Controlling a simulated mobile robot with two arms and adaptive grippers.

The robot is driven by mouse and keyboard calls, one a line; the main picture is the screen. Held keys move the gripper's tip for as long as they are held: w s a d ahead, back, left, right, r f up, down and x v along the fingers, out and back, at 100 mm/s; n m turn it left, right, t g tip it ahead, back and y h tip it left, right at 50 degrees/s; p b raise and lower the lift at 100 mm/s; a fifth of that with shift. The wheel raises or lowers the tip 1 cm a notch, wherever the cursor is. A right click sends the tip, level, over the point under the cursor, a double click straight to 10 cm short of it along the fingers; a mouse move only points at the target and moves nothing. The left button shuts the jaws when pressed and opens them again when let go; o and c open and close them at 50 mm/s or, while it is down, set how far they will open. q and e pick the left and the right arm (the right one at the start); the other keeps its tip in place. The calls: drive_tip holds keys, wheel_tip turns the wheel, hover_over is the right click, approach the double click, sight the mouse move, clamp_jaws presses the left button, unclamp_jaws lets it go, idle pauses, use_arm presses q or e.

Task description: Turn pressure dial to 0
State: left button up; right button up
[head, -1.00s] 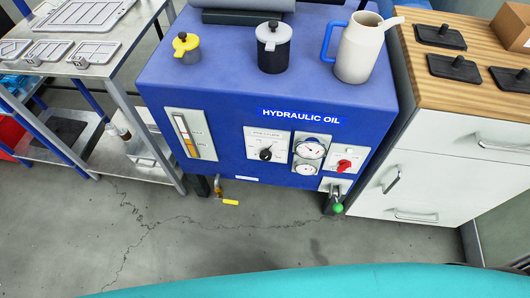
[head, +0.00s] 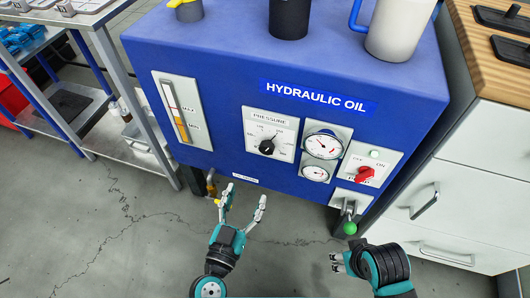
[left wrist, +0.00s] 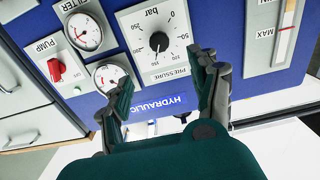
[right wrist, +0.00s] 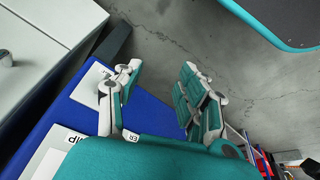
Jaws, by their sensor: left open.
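The pressure dial (head: 267,147) is a black knob on a white plate with a printed scale, on the front of the blue hydraulic oil unit (head: 225,120). It also shows upside down in the left wrist view (left wrist: 159,42), with a scale in bar; I cannot read its setting surely. My left gripper (head: 245,195) is open and empty, below and in front of the dial, not touching it. In the left wrist view its fingers (left wrist: 163,80) stand apart with the dial beyond them. My right gripper (head: 336,262) is low at the right; its fingers (right wrist: 160,72) are apart and empty.
Two gauges (head: 322,145) and the red pump switch (head: 364,175) are right of the dial. A green-tipped lever (head: 349,228) hangs below. A level gauge (head: 180,112) is left. A white cabinet (head: 460,190) stands right, a metal rack (head: 100,45) left. The pitcher (head: 400,30) stands on top.

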sight(265, 150)
use_arm(q)
drive_tip(key=b+x, duration=0.1)
drive_tip(key=x, duration=1.3)
drive_tip(key=shift+w+d+f, duration=0.1)
drive_tip(key=shift+w+d, duration=0.05)
drive_tip(key=shift+w, duration=0.4)
drive_tip(key=shift+w+d, duration=0.1)
use_arm(e)
drive_tip(key=v, duration=0.3)
drive_tip(key=shift+s+r, duration=0.1)
drive_tip(key=shift+r, duration=0.1)
use_arm(q)
drive_tip(key=c, duration=0.9)
drive_tip(key=shift+c, duration=1.1)
use_arm(e)
drive_tip(key=shift+d+f, duration=0.1)
